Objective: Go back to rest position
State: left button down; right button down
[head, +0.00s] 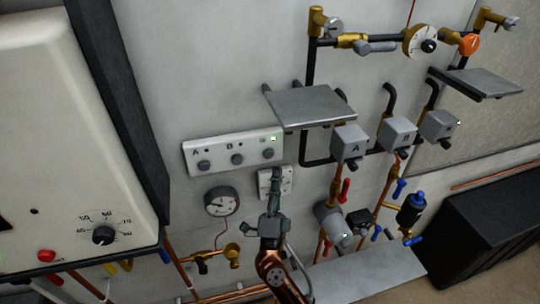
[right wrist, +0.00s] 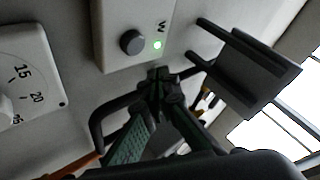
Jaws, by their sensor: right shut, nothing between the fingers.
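My right gripper (head: 275,175) is shut and empty, raised in front of the wall just below the right end of the white control panel (head: 220,152). In the right wrist view its closed fingertips (right wrist: 160,78) are near the panel's edge (right wrist: 115,62), below a dark round knob (right wrist: 132,42) and a lit green lamp (right wrist: 157,45). I cannot tell whether they touch the panel. The panel carries three dark knobs, with A and B marked beside two of them. My left gripper is not in view.
A white boiler (head: 75,130) stands at the left. A grey shelf (head: 312,106) juts out above right of my gripper. Grey valve boxes (head: 350,143), copper pipes and a pump (head: 333,222) crowd the right. A pressure gauge (head: 221,201) hangs left of my gripper.

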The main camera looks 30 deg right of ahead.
jog(key=shift+s, duration=0.35)
